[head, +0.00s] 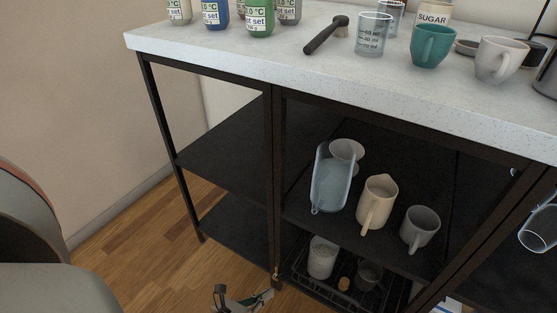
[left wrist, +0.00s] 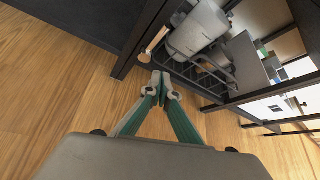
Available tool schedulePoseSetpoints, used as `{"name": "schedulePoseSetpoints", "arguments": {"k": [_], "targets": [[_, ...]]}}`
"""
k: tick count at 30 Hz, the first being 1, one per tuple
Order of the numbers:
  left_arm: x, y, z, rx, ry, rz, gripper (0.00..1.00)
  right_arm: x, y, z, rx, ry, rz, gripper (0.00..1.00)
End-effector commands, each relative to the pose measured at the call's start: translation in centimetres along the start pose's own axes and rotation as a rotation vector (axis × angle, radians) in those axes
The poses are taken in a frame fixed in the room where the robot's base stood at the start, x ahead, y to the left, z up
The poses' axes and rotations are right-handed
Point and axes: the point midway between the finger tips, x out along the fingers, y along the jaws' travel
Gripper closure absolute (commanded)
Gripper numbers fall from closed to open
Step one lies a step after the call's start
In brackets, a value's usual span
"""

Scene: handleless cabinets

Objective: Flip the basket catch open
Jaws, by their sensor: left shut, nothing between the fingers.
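The black wire basket (head: 393,297) sits low in the cabinet, under the dark shelf; its wires also show in the left wrist view (left wrist: 215,72). A small brass-coloured catch (head: 276,274) is on the dark post at the basket's left front corner. In the left wrist view the catch (left wrist: 154,43) looks like a slanted bar with a round knob at its lower end. My left gripper (head: 268,294) is shut and empty, low in front of that post. In the left wrist view its fingertips (left wrist: 161,78) are just below the knob, seemingly apart from it. My right gripper is not in view.
The basket holds a whitish canister (head: 322,257) and a dark mug (head: 368,274). A glass pitcher (head: 331,181), a cream jug (head: 377,203) and a grey mug (head: 420,229) stand on the shelf above. The wooden floor (head: 135,262) left of the cabinet is clear.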

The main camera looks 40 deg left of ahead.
Motion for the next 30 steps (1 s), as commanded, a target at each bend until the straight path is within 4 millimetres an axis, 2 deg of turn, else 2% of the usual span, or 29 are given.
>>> {"name": "schedulePoseSetpoints", "arguments": {"k": [3,9,30], "targets": [[-1.7,0.8,-0.6,0.001,0.002,-0.001,1.00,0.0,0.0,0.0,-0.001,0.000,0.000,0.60],[-3.0,1.5,-1.0,0.000,0.000,-0.002,1.00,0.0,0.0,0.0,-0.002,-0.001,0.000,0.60],[-3.1,1.4,-0.9,-0.007,-0.001,-0.004,1.00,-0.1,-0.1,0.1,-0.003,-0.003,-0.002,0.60]]}}
